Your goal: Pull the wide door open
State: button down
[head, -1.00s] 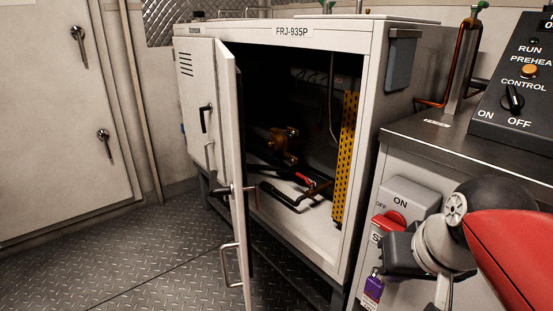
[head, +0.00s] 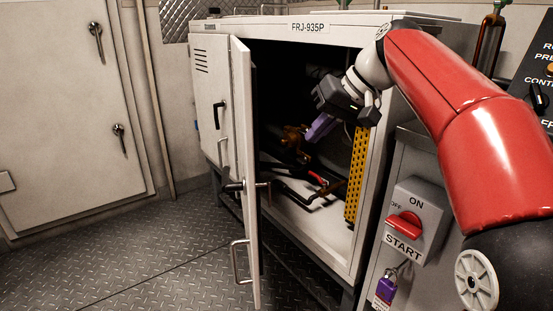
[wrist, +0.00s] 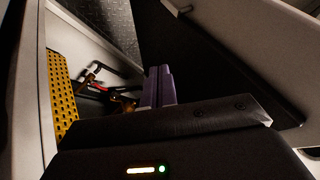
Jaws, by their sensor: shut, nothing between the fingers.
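The wide door (head: 241,165) of the white chiller cabinet stands ajar, seen nearly edge-on in the head view, with a loop handle (head: 240,262) low on its outer face and a latch lever (head: 236,186) at mid height. In the wrist view its dark inner side (wrist: 190,50) crosses the upper right. My gripper (head: 318,128) is in front of or within the cabinet opening, to the right of the door; the exact depth is unclear. Its purple fingers (wrist: 158,86) are together and empty. I see no contact with the door.
Inside the cabinet are a yellow perforated strip (head: 358,175), brass fittings (head: 295,135) and a red-handled valve (head: 318,178). A narrower closed door (head: 207,110) is on the left. A START switch box (head: 412,215) stands at right. The floor left of the door is clear.

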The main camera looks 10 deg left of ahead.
jog(key=a+f+b, duration=0.2)
jog(key=a+f, duration=0.6)
jog(key=a, duration=0.1)
jog(key=shift+a+b, duration=0.25)
jog(key=shift+b, duration=0.15)
jog(key=shift+s+r, duration=0.1)
